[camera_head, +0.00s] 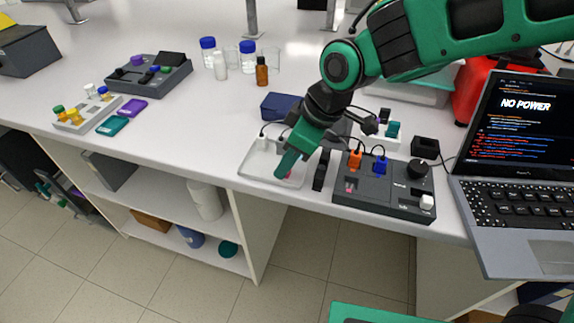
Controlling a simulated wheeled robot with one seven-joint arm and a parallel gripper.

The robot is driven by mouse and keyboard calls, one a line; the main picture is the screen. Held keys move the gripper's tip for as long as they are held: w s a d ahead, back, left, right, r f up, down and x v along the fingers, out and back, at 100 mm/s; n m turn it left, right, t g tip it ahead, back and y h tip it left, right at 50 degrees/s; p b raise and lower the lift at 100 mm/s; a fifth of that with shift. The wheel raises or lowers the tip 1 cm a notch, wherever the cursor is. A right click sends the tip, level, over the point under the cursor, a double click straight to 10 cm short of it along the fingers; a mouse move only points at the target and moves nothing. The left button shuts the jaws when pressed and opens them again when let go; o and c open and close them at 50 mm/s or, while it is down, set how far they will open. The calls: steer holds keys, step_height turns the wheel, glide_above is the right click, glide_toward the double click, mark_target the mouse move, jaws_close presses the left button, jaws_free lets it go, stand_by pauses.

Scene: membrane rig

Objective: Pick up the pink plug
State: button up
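A small pink spot (288,176), likely the pink plug, shows at the tip of my gripper (289,170), over the right part of a shallow pale tray (257,168). My green gripper points down and covers most of the plug. I cannot tell whether the fingers touch it or are closed around it. Another small pink mark (349,188) shows on the left of a dark grey panel box (385,192), which also carries an orange plug (355,159) and a blue plug (379,165).
A laptop (520,150) showing "NO POWER" stands at the right. A black upright piece (320,170) is between tray and panel box. A dark blue box (283,106) lies behind the tray. Bottles (262,72) stand farther back.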

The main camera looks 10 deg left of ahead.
steer(key=shift+a+f, duration=0.15)
steer(key=shift+f, duration=0.2)
jaws_close()
steer(key=shift+r, duration=0.15)
step_height(320, 180, up, 4)
steer(key=shift+r, duration=0.1)
steer(key=s+a+r, duration=0.6)
steer(key=s+a, duration=0.1)
steer(key=a, duration=0.2)
steer(key=shift+s+r, duration=0.2)
steer(key=shift+r, duration=0.1)
